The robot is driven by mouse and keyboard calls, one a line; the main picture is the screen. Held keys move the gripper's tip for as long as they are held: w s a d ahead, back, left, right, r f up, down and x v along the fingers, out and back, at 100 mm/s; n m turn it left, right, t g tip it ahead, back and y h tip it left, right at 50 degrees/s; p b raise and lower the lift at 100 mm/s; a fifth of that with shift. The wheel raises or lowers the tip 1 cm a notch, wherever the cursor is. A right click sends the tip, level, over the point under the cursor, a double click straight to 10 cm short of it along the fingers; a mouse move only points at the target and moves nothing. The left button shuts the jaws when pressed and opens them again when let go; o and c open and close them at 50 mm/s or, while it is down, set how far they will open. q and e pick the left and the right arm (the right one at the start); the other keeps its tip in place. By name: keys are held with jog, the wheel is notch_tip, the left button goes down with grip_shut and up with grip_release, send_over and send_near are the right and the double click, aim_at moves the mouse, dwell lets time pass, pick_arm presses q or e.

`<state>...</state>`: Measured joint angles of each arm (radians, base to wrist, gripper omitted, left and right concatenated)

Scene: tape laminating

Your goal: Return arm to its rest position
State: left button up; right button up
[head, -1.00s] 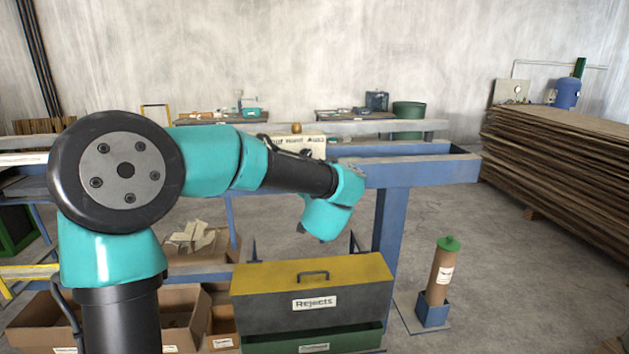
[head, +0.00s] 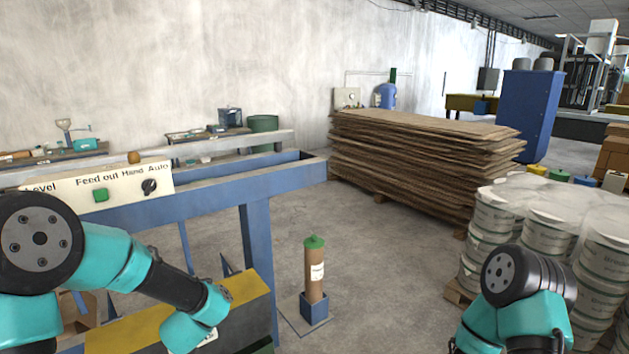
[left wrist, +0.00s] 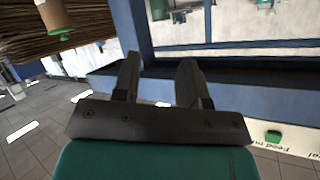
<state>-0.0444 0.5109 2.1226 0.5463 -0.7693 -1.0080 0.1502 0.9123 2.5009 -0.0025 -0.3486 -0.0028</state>
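My left arm (head: 175,285) comes in at the lower left of the head view, reaching in front of the blue frame and the yellow-topped box. Its gripper fingers do not show there. In the left wrist view my left gripper (left wrist: 160,60) has its two dark fingers apart, with nothing seen between them. My right arm (head: 525,300) shows only as a teal and black joint at the lower right of the head view. Its gripper is out of view.
A blue metal frame (head: 255,240) with a control panel (head: 60,192) stands near my left arm. The yellow-topped box (head: 240,312) lies below. A green-capped brown tube (head: 315,270) stands on the floor.

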pick_arm(q)
jog(key=s+d+f+n+g+h, duration=0.1)
jog(key=s+f+g, duration=0.3)
jog(key=s+f, duration=0.5)
jog(key=s+d+f+n+g+h, duration=0.1)
jog(key=s+d+f+g+h, duration=0.2)
jog(key=s+f, duration=0.6)
jog(key=s+d+f+n+g+h, duration=0.1)
jog(key=s+d+f+g, duration=0.3)
jog(key=s+f, duration=0.5)
jog(key=shift+s+f+n+g+h, duration=0.25)
jog(key=shift+f+g+h, duration=0.25)
jog(key=shift+f+h, duration=0.4)
jog(key=shift+w, duration=0.1)
jog(key=shift+c, duration=0.3)
